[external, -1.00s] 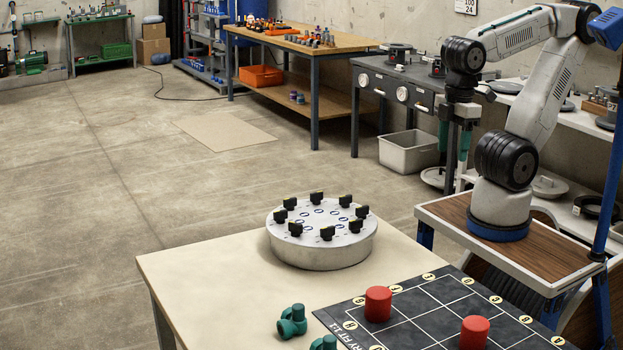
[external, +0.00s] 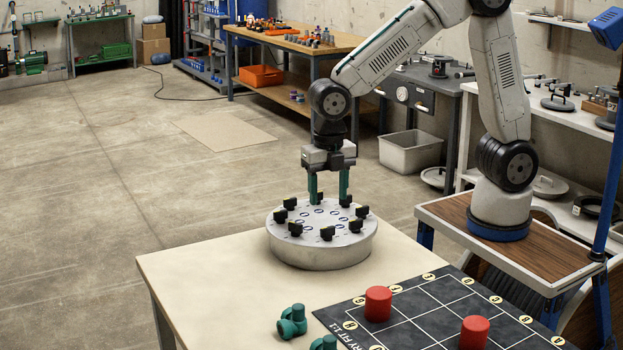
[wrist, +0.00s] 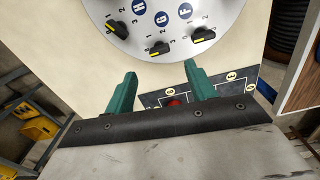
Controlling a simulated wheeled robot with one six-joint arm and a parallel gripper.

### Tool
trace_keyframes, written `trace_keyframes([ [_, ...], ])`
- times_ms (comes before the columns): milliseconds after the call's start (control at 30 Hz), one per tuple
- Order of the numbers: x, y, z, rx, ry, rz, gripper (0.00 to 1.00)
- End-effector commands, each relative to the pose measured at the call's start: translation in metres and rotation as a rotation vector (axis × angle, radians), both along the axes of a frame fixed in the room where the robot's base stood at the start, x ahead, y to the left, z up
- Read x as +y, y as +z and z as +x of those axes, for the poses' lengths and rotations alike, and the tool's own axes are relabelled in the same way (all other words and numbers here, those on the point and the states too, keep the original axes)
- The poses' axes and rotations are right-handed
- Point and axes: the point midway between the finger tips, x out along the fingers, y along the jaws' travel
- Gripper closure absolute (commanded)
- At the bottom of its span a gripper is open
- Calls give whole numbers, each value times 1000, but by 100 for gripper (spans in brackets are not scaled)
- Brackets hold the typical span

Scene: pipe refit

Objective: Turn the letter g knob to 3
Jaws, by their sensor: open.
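The round grey dial plate (external: 325,257) stands on the table and carries several black knobs around its rim. In the wrist view the letter G (wrist: 162,19) is a blue disc, and the black G knob (wrist: 160,46) sits below it, its yellow mark at its left end. I cannot tell for sure which knob it is in the external view. My gripper (external: 328,197) points down over the dial, its two green fingers apart and nothing between them. In the wrist view the gripper (wrist: 160,72) shows below the G knob, with the fingers not around it.
Neighbouring knobs by H (wrist: 118,27) and F (wrist: 203,33) flank the G knob closely. A dark mat (external: 420,315) with red cylinders (external: 378,303) lies at the table's front right. Green pipe fittings (external: 292,321) lie on the cream table. The table's left part is clear.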

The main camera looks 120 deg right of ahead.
Motion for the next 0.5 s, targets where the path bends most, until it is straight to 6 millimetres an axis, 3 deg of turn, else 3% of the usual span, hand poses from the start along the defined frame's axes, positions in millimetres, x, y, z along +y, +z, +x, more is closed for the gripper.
trace_keyframes([
  [233,0,-13,0,-3,91,0,45],
  [500,0,-57,0,-1,88,0,45],
])
